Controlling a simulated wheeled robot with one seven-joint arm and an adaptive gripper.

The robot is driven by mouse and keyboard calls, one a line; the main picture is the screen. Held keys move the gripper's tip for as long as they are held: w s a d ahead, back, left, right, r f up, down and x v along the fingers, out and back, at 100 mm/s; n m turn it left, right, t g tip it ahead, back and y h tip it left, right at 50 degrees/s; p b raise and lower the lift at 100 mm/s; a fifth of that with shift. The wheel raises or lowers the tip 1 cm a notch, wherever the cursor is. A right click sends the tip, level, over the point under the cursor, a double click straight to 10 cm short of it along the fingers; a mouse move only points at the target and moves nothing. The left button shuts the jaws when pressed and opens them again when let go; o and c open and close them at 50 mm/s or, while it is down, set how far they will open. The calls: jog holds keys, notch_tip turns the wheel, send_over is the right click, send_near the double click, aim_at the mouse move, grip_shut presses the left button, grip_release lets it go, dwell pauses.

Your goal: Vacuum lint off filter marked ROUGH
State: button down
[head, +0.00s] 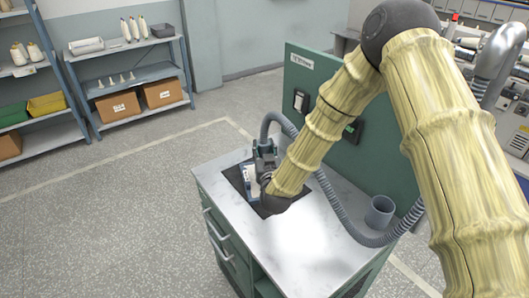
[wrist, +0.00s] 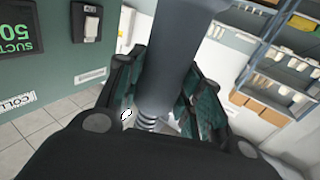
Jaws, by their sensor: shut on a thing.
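My gripper (head: 264,160) is shut on the grey vacuum hose nozzle (wrist: 168,65) and stands over the dark mat (head: 232,179) at the left of the worktop. In the wrist view the dark fingers (wrist: 160,100) close on both sides of the nozzle, with ribbed hose below it. A pale, framed piece (head: 250,186), probably a filter, lies on the mat under my gripper and is partly hidden by it. No ROUGH marking can be read. I cannot tell whether the nozzle touches the filter. The grey hose (head: 335,203) loops from my gripper across the worktop.
An empty grey cup-shaped holder (head: 380,212) stands at the worktop's right. A green panel (head: 320,95) with switches rises behind. The white worktop (head: 300,240) is clear in front. Shelves (head: 125,75) with boxes and bobbins stand away at the back left.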

jog(key=shift+w+a+b, duration=0.25)
jog(key=shift+w, duration=0.55)
jog(key=shift+w+a+b, duration=0.2)
jog(key=shift+w, duration=0.55)
jog(key=shift+s+d, duration=0.1)
jog(key=shift+d, duration=0.05)
jog(key=s+d, duration=0.3)
jog(key=d, duration=0.2)
jog(key=shift+s+d+b, duration=0.35)
jog(key=shift+d, duration=0.05)
dwell(0.5)
dwell(0.8)
jog(key=w+a+b, duration=0.2)
jog(key=w+a, duration=0.4)
jog(key=w, duration=0.2)
jog(key=shift+w+a+b, duration=0.25)
jog(key=shift+b, duration=0.15)
dwell(1.1)
jog(key=shift+d, duration=0.15)
dwell(0.7)
